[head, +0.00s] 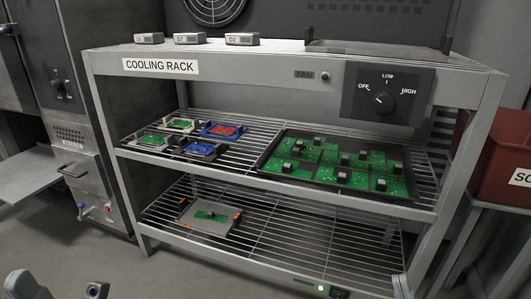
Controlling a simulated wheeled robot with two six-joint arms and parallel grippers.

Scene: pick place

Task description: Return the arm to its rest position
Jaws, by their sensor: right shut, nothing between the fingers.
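My right gripper (322,288) shows small at the bottom edge, right of centre, in front of the lower shelf. It is shut and empty, and little of it can be made out. The cooling rack (240,68) stands ahead. A black tray (262,161) of green circuit boards (345,178) lies on the right of its middle shelf. Several small fixtures with a red board (222,130), a blue board (200,148) and green boards stand on the left. A grey fixture with a green board (210,216) sits on the lower shelf. My left gripper cannot be made out.
A control dial (383,100) is on the rack's front at upper right. A red bin (495,165) stands at the right edge. A grey machine (75,115) with an extended shelf stands at left. The lower shelf is mostly bare on its right. Floor shows at lower left.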

